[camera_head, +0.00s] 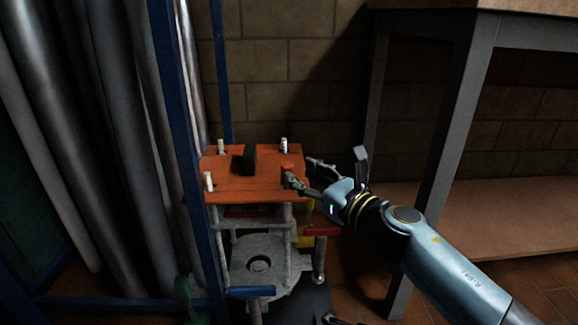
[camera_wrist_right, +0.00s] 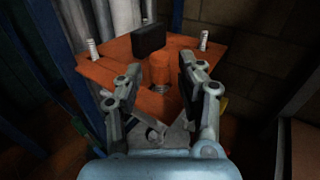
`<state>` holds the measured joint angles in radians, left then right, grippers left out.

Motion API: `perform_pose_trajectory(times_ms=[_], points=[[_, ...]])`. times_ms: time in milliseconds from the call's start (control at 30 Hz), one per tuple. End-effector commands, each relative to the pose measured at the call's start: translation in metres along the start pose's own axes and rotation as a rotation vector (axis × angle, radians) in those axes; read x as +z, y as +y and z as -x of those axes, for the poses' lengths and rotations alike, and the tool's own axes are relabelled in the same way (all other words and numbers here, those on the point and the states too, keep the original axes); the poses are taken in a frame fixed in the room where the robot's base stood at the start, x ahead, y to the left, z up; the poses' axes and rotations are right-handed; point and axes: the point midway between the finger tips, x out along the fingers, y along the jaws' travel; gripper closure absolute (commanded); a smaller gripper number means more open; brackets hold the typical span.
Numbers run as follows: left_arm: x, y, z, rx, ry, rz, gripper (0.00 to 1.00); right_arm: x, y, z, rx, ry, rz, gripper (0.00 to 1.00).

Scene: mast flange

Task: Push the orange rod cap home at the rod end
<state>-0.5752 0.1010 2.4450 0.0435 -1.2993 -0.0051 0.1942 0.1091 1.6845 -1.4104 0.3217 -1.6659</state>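The orange rod cap (camera_wrist_right: 158,68) is a small cylinder that stands upright at the near corner of the orange plate (camera_wrist_right: 115,72) in the right wrist view. A bit of threaded rod (camera_wrist_right: 160,89) shows just below it. In the head view the cap (camera_head: 291,166) is at the plate's right front corner, partly behind the fingers. My right gripper (camera_head: 299,174) reaches in from the right. In its wrist view its dark finger pads (camera_wrist_right: 161,80) stand on both sides of the cap, with gaps visible. It looks open.
Bare threaded rods (camera_head: 209,181) stick up at the plate's other corners. A black block (camera_head: 249,158) stands on the plate. A grey flange (camera_head: 262,265) lies below. Blue posts (camera_head: 185,130) stand at left, a table leg (camera_head: 440,160) at right.

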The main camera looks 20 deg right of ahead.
Motion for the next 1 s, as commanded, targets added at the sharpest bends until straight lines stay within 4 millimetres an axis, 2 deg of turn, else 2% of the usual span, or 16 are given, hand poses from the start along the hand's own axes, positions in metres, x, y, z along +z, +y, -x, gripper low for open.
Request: perform_pose_trajectory(times_ms=[100, 300, 867, 967, 1000], points=[[0.000, 0.000, 0.000, 0.000, 0.000, 0.000, 0.46, -0.001, 0.000, 0.025, 0.000, 0.003, 0.000, 0.61], [0.000, 0.000, 0.000, 0.000, 0.000, 0.000, 0.46, 0.000, 0.000, 0.046, 0.000, 0.000, 0.000, 0.61], [0.000, 0.000, 0.000, 0.000, 0.000, 0.000, 0.46, -0.001, 0.000, 0.049, 0.000, 0.002, 0.000, 0.61], [0.002, 0.000, 0.000, 0.000, -0.004, 0.000, 0.46, -0.014, 0.005, 0.060, 0.000, 0.029, -0.011, 0.61], [0.004, 0.001, 0.000, 0.001, -0.007, 0.001, 0.46, -0.024, 0.009, 0.068, 0.001, 0.051, -0.021, 0.61]])
